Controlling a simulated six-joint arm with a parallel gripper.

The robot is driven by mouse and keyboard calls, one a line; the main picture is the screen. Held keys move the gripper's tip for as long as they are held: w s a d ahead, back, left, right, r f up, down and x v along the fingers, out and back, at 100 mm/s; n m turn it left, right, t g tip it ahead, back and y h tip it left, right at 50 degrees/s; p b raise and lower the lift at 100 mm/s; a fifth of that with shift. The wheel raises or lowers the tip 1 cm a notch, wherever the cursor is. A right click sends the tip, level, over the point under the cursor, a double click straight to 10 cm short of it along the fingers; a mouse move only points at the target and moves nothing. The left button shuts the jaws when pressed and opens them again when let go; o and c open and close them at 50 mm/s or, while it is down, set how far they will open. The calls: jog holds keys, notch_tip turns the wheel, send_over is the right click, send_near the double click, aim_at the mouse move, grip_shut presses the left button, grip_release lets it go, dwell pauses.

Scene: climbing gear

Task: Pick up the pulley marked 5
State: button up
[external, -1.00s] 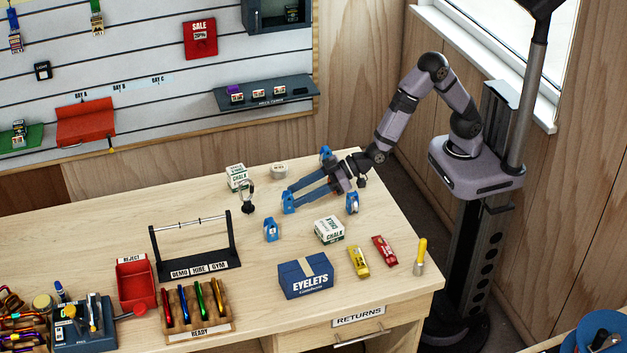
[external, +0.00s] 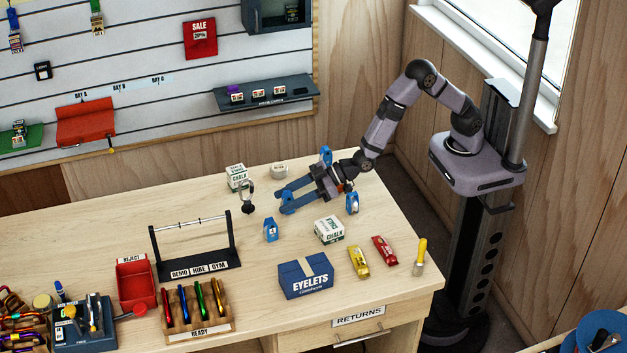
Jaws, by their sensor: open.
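Several blue pulleys stand on the wooden bench. One pulley (external: 270,229) is at the front left of the group, one (external: 352,203) at the right and one (external: 326,156) at the back, partly behind my arm. Another pulley (external: 288,203) is at my gripper's fingers. The numbers on the pulleys are too small to read, so I cannot tell which is marked 5. My gripper (external: 282,199) is open and low over the bench, pointing left. Its fingers lie around or just over the left pulley; I cannot tell if they touch it.
Chalk boxes (external: 329,230) (external: 236,177) stand in front of and behind my gripper. A small dark device (external: 249,196) stands close left of the fingertips. The eyelets box (external: 305,276), a yellow packet (external: 358,262) and a red packet (external: 384,250) lie nearer the front. A black rack (external: 195,247) stands left.

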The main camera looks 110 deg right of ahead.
aim_at(282, 199)
jog(key=shift+p+x, duration=0.5)
jog(key=shift+x, duration=1.25)
jog(key=shift+d+r, duration=0.1)
jog(key=shift+r, duration=0.05)
jog(key=shift+c, duration=0.3)
grip_shut()
jog(key=c, duration=1.1)
grip_release()
jog(key=shift+r, duration=0.1)
